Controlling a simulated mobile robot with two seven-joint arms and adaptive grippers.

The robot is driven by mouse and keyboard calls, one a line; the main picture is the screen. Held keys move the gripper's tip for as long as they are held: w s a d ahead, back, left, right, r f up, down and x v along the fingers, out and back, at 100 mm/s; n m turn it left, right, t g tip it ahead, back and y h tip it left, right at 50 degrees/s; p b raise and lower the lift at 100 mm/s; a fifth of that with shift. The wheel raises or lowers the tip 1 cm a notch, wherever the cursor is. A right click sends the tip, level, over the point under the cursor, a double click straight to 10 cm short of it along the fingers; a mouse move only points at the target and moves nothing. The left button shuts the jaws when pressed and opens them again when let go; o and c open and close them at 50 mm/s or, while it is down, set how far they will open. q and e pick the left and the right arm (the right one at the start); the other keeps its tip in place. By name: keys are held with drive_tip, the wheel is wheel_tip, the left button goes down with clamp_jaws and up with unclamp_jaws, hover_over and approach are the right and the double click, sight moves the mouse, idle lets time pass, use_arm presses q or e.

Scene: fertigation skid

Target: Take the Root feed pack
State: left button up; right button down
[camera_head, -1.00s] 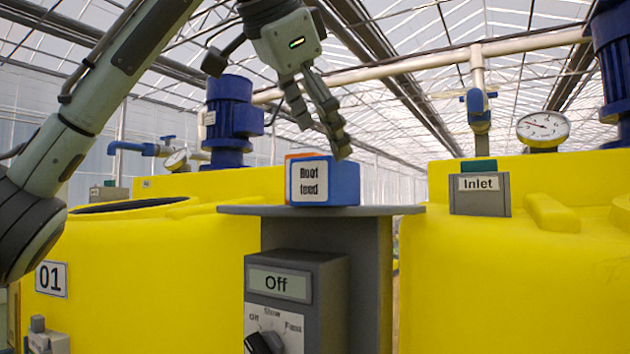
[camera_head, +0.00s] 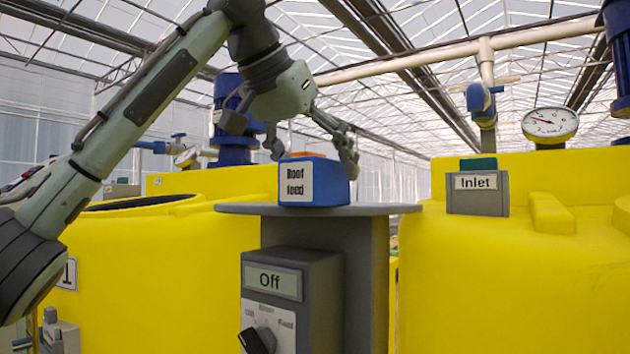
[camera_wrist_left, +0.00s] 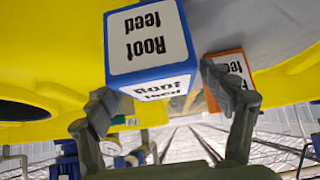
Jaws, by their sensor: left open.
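The Root feed pack (camera_head: 330,186) is a blue box with white labels, standing upright on a round grey stand top (camera_head: 390,209). It also shows in the left wrist view (camera_wrist_left: 189,45), upside down and close to the camera. My left gripper (camera_head: 312,158) is open and empty, above and around the far side of the pack. In the left wrist view its fingers (camera_wrist_left: 165,95) are spread, the left one near the blue pack's edge. The right finger partly covers an orange pack (camera_wrist_left: 238,59) whose label shows "feed". My right gripper is out of view.
The orange pack (camera_head: 303,154) stands close behind the blue one, mostly hidden. Below the stand top is a control box (camera_head: 324,300) reading "Off" with a black dial. Yellow tanks (camera_head: 480,270) flank the stand. An Inlet box (camera_head: 477,198) sits on the right tank.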

use_arm(q)
drive_tip(key=shift+x, duration=1.45)
drive_tip(key=shift+r, duration=0.1)
drive_tip(key=c, duration=1.6)
